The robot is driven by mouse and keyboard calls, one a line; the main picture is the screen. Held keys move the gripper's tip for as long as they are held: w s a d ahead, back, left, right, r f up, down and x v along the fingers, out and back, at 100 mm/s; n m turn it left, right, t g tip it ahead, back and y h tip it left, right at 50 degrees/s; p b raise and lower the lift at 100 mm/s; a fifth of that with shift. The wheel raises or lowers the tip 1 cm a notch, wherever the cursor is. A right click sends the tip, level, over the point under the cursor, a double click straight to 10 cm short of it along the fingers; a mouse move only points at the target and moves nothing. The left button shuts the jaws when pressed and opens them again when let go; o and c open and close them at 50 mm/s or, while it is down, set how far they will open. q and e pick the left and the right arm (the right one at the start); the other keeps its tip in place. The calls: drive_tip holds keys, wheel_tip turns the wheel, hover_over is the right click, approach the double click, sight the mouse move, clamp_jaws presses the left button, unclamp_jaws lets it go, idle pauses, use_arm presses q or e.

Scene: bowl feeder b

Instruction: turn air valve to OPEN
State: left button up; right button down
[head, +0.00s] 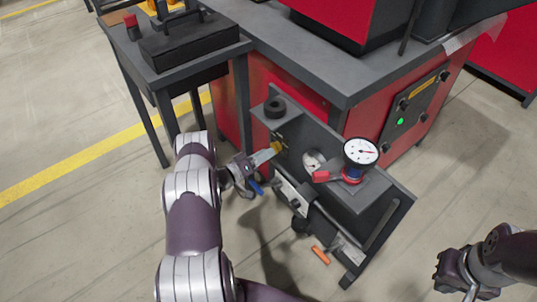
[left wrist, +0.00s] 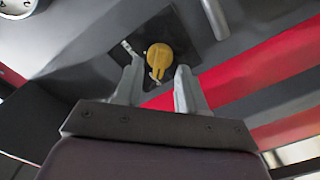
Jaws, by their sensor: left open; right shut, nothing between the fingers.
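A yellow knob (left wrist: 159,58) with a short pointer sits on a dark square plate in the left wrist view; it looks like the air valve. In the head view the yellow knob (head: 278,146) shows small on the grey panel, partly hidden by my left gripper. My left gripper (head: 268,154) is open close to the knob; in the left wrist view its fingers (left wrist: 158,80) stand either side of the knob's lower part. I cannot tell whether they touch it. My right gripper (head: 446,274) is shut and empty at the lower right, away from the panel.
The panel stand carries a round gauge (head: 361,151), a red handle (head: 322,176), a smaller gauge (head: 312,160) and an orange handle (head: 320,256). A red machine (head: 275,90) stands behind it. A side table (head: 205,66) holds a black box.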

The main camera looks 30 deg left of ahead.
sight(276, 148)
use_arm(q)
drive_tip(key=shift+x, duration=1.05)
clamp_jaws()
